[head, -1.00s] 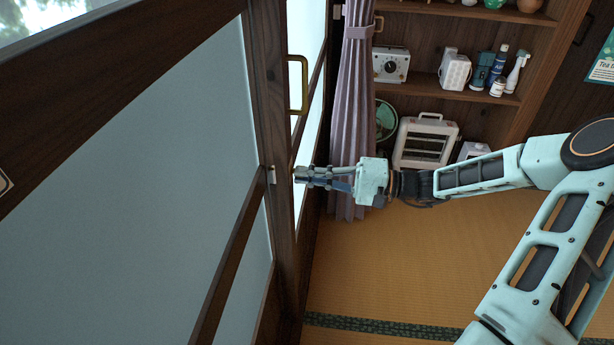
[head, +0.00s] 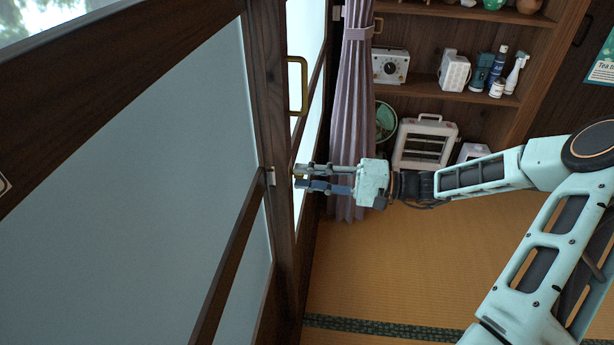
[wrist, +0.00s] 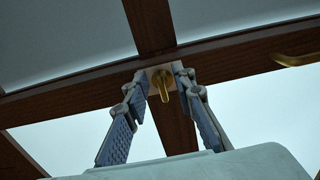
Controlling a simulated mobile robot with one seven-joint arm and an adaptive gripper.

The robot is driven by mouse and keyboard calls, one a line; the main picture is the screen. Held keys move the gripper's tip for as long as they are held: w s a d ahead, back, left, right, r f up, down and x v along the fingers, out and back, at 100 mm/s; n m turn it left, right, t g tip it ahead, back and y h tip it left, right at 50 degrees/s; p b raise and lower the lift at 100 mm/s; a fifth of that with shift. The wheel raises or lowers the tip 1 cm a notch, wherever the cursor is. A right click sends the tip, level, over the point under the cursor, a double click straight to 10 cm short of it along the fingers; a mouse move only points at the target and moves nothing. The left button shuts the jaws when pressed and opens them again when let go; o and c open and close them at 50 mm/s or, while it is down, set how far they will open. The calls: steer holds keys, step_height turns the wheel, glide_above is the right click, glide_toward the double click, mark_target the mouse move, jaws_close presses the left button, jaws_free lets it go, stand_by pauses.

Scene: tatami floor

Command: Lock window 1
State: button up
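The window (head: 150,180) has dark wooden frames and pale frosted panes and fills the left of the head view. In the wrist view a small brass latch lever (wrist: 163,84) sits on a pale plate where the wooden bars cross. My gripper (head: 301,177) reaches left to the window's frame. In the wrist view my gripper (wrist: 162,74) is open, with one finger on each side of the latch lever. A gap shows between the lever and each finger. In the head view the fingers mostly hide the latch. No window number is legible.
A brass pull handle (head: 298,86) is on the frame above my gripper; a brass piece also shows at the wrist view's right (wrist: 297,60). A purple curtain (head: 352,110) hangs just behind my gripper. Shelves (head: 455,95) stand at the back. The tatami floor (head: 400,270) is clear.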

steer(key=s+d, duration=0.2)
steer(key=d, duration=0.9)
steer(key=shift+d, duration=0.35)
steer(key=shift+s, duration=0.1)
